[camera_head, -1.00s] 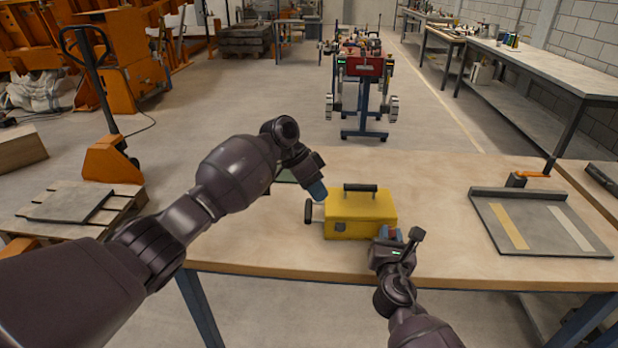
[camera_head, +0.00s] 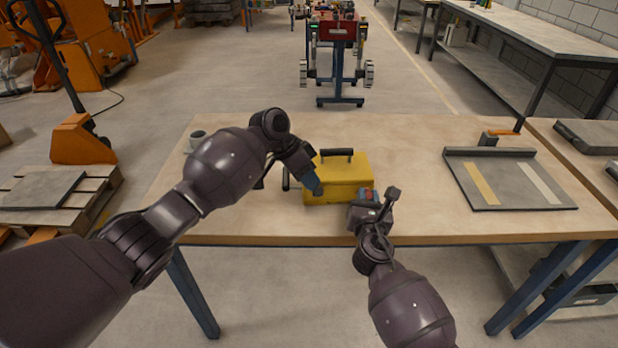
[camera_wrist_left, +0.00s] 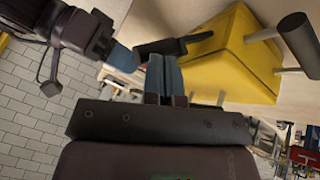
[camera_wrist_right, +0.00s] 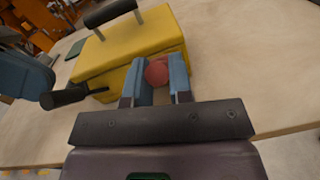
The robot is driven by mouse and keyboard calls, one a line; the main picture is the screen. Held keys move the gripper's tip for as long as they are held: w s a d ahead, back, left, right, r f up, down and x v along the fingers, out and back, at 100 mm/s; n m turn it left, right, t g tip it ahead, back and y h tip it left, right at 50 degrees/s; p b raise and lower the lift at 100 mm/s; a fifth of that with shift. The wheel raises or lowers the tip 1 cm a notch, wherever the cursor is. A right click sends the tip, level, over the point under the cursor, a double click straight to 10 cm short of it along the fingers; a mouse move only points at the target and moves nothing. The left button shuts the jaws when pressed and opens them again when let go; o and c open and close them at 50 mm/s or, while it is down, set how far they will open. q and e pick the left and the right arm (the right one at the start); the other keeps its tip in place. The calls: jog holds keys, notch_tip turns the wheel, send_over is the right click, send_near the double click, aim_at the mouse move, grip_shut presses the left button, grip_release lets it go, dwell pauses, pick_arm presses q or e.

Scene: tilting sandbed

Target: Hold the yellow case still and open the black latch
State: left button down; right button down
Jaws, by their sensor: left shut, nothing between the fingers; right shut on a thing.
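The yellow case (camera_head: 343,172) stands upright on the table, with a black handle (camera_head: 336,153) on top. It also shows in the right wrist view (camera_wrist_right: 132,48). My right gripper (camera_head: 367,195) is at the case's right front and is shut on a red rounded knob (camera_wrist_right: 157,72). My left gripper (camera_head: 316,188) is shut and empty before the case's front. A black latch lever (camera_wrist_left: 172,46) lies right at its fingertips and sticks out from the case (camera_wrist_right: 66,97); I cannot tell if they touch.
The wooden table (camera_head: 420,215) has free room right of the case. A grey tray-like board (camera_head: 500,190) with two strips lies further right. A dark upright part (camera_head: 286,178) stands at the case's left side.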

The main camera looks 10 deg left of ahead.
pick_arm(q)
jog(key=shift+s+d+f, duration=0.4)
jog(key=shift+s+f, duration=0.15)
jog(key=shift+s, duration=0.2)
jog(key=shift+w+r, duration=0.1)
pick_arm(e)
jog(key=shift+a, duration=0.1)
pick_arm(q)
jog(key=w+v, duration=0.1)
jog(key=v, duration=1.3)
jog(key=shift+w, duration=0.4)
jog(key=shift+a, duration=0.1)
pick_arm(e)
jog(key=c, duration=0.9)
grip_release()
jog(key=shift+c, duration=0.2)
